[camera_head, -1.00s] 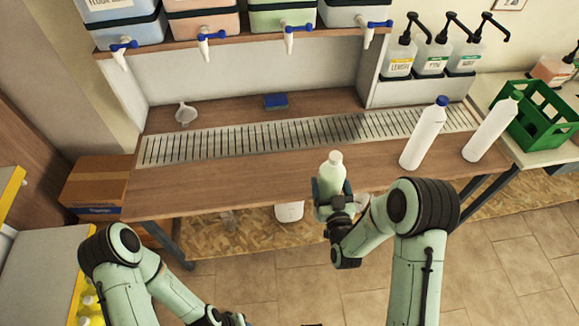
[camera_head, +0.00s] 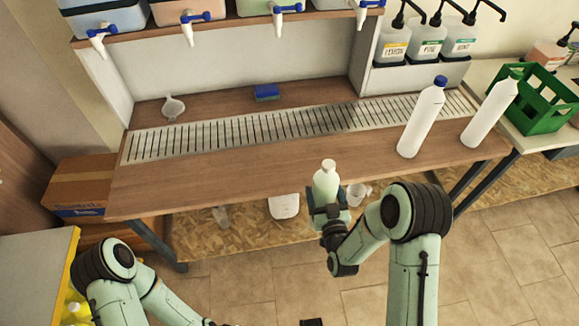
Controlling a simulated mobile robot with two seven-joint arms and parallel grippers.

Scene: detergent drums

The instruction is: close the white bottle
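A pale, whitish-green bottle (camera_head: 326,187) is held upright in my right gripper (camera_head: 328,213), at the front edge of the wooden counter. The gripper is shut around its lower part. Its short pale neck (camera_head: 328,164) points up; I cannot tell whether a cap is on it.
Drums with blue taps (camera_head: 283,12) hang above. Pump dispensers (camera_head: 426,42) and a green crate (camera_head: 541,98) are at the right. The counter's front middle is clear.

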